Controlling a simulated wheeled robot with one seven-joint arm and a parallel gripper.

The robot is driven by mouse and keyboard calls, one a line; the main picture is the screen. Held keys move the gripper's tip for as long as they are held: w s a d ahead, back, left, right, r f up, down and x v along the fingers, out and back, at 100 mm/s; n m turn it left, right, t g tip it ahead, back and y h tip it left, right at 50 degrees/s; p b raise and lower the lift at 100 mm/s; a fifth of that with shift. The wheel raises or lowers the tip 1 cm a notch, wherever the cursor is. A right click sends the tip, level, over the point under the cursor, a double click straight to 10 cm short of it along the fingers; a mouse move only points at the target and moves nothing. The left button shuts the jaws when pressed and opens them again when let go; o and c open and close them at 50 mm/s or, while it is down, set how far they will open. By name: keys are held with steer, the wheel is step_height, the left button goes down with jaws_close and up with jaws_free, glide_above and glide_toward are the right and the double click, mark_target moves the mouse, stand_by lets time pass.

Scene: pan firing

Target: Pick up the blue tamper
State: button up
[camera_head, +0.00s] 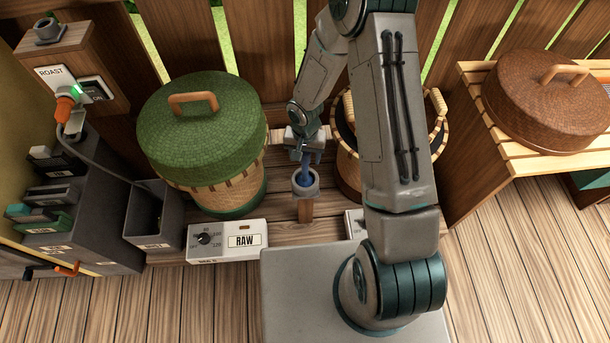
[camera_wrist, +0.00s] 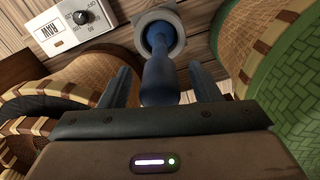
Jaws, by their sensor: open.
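The blue tamper (camera_wrist: 157,72) stands in a grey round holder (camera_wrist: 172,22) on a wooden post. In the head view the tamper (camera_head: 305,178) shows as a small blue shaft above the holder (camera_head: 305,190). My gripper (camera_wrist: 160,88) is open, with one finger on each side of the tamper's handle. The handle's end lies between the fingers, close to the palm. I see a gap on both sides, so the fingers do not appear to touch it. The tamper's lower end is hidden in the holder.
A basket with a green lid (camera_head: 200,120) stands close left of the holder, and an open basket (camera_head: 348,175) stands close right, partly behind my arm. A RAW control box (camera_head: 228,240) sits in front.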

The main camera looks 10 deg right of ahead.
jaws_close()
steer(key=shift+r, duration=0.15)
step_height(320, 180, up, 10)
steer(key=shift+f+p, duration=0.1)
steer(key=shift+p, duration=0.6)
